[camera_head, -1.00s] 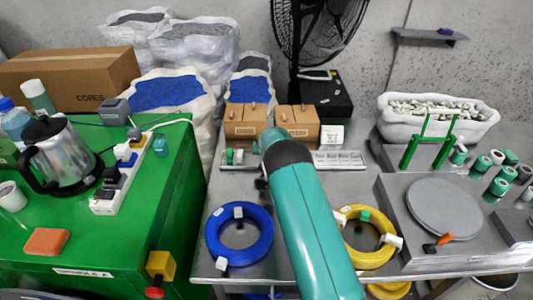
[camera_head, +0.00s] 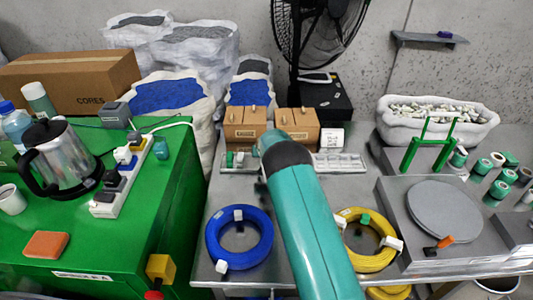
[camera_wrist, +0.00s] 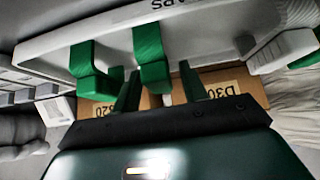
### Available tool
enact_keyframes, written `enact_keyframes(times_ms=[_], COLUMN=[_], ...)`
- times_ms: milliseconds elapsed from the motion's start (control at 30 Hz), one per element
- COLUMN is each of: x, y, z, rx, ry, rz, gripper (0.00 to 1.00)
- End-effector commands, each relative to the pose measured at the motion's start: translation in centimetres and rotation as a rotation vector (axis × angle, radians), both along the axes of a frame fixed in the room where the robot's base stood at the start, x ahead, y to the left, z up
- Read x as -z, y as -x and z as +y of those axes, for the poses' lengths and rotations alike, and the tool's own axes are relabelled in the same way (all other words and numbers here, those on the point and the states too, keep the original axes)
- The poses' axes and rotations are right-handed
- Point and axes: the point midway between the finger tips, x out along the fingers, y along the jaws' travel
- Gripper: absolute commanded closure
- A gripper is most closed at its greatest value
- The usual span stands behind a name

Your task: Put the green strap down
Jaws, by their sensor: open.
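In the wrist view, my gripper (camera_wrist: 160,88) is open, with two dark green fingers apart. A green strap piece (camera_wrist: 150,60) sits against the edge of a pale tray (camera_wrist: 225,28), beyond the gap between the fingertips. A second green piece (camera_wrist: 88,65) sits on the same edge, left of the left finger. Whether either piece touches a finger I cannot tell. In the head view, a small green piece (camera_head: 230,159) stands on the tray at the back of the grey table, beside a white one. My gripper is hidden there behind my teal arm.
Two brown boxes (camera_head: 244,122) stand behind the tray. A blue cable coil (camera_head: 211,243) and a yellow cable coil (camera_head: 385,258) lie in front, either side of my arm. A grey platform with a disc (camera_head: 444,208) is at right. The green table (camera_head: 175,200) is at left.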

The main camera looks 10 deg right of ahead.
Motion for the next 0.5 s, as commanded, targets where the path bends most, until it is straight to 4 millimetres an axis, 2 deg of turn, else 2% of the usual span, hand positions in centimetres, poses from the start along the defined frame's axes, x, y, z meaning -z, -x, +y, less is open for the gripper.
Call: enact_keyframes(times_ms=[500], x=[-7.2], y=[5.5], z=[1.2], rx=[0.000], ry=[-0.001], rz=[-0.001], gripper=[0.57])
